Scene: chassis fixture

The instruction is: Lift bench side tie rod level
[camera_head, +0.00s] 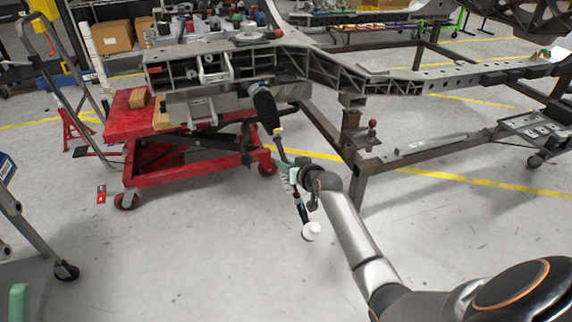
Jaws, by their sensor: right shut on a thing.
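The tie rod (279,148) comes out of a black ribbed boot (265,108) under the chassis frame (200,72). It slopes down to the right and is not level. A darker section continues below my gripper to a white round end (311,231), which hangs free above the floor. My right gripper (290,174) is shut on the rod between the boot and the white end. Its pale green fingers hide part of the rod. My right arm reaches in from the lower right.
A red lift cart (130,118) with wooden blocks stands under the chassis frame's left part. A brown steel stand (362,185) is close to the right of my gripper. A grey wheeled cart (30,280) is at lower left. The floor below the rod is clear.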

